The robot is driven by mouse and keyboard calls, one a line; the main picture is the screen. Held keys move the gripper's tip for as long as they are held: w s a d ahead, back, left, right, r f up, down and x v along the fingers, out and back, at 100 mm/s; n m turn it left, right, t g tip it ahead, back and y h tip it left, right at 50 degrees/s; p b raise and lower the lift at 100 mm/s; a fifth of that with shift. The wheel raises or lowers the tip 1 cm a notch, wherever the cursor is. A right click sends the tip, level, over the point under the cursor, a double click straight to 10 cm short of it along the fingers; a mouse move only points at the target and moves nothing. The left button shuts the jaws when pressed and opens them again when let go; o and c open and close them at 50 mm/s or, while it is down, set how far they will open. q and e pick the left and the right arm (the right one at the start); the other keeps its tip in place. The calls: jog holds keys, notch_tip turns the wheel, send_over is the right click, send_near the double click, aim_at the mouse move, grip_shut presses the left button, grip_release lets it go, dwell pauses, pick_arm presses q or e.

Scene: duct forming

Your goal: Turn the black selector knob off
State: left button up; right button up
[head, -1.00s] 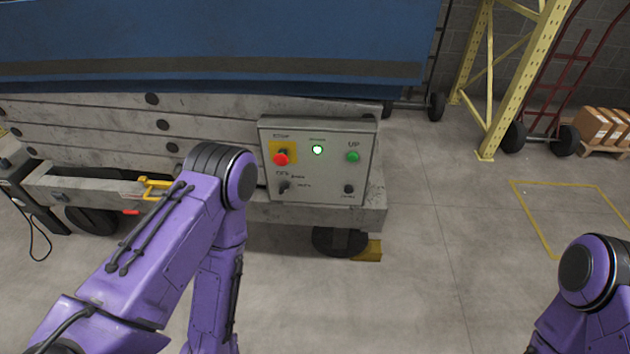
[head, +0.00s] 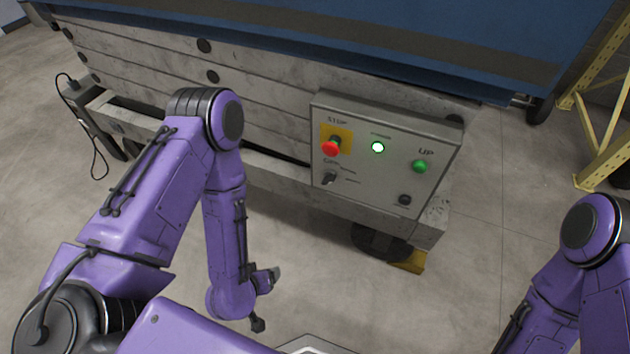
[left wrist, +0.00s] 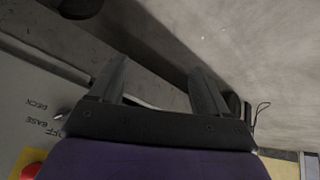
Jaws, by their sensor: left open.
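The black selector knob (head: 329,178) sits at the lower left of the grey control panel (head: 440,142), below the red STOP button (head: 331,148). Which position it points to is too small to tell. In the left wrist view the knob (left wrist: 62,114) shows partly behind the gripper body, beside the labels OFF, DECK and BASE. My left gripper (head: 267,300) is open and empty, low and to the left of the panel, apart from the knob. Its two spread fingers (left wrist: 156,90) show in the left wrist view. My right arm shows at the right edge, its gripper out of view.
A white lamp (head: 377,147) is lit, beside a green UP button (head: 421,166) and a small black button (head: 404,200). A yellow rack (head: 592,125) stands at right. Floor before the panel is clear.

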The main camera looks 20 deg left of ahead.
pick_arm(q)
jog(key=w+d+f+t+h+b, duration=0.25)
jog(key=w+d+f+b, duration=0.2)
jog(key=w, duration=0.35)
jog(key=n+t+b, duration=0.3)
jog(key=t+b, duration=0.3)
jog(key=t, duration=0.3)
send_near(327, 184)
jog(key=shift+y, duration=0.35)
jog(key=w, duration=1)
jog(key=shift+d, duration=0.35)
jog(key=c, duration=1)
pick_arm(e)
notch_tip(327, 184, down, 14)
